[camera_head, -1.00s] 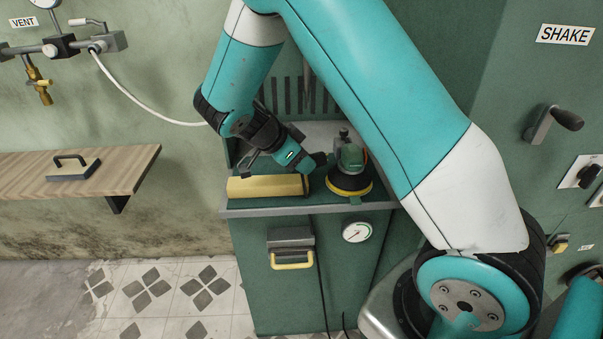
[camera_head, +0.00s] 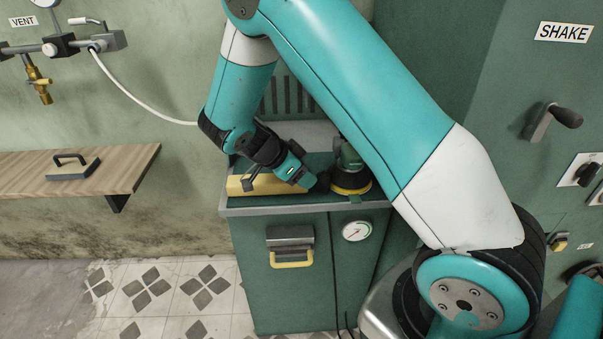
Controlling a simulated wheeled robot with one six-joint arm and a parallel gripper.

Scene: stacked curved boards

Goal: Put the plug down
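My gripper (camera_head: 308,181) is low over the top of the green cabinet (camera_head: 283,209), between a yellow block (camera_head: 262,186) and a sander-like tool (camera_head: 350,184) with a yellow rim. A small dark piece (camera_head: 322,183) is at its fingertips; it may be the plug, but I cannot make out its shape. I cannot tell whether the fingers are closed on it or whether it touches the cabinet top. My wrist partly covers the yellow block.
Dark cords (camera_head: 334,270) hang down the cabinet front beside a round gauge (camera_head: 356,231) and a yellow-handled latch (camera_head: 291,257). A wooden shelf (camera_head: 115,172) with a handled tool (camera_head: 72,169) is at left. My upper arm crosses close to the sander-like tool.

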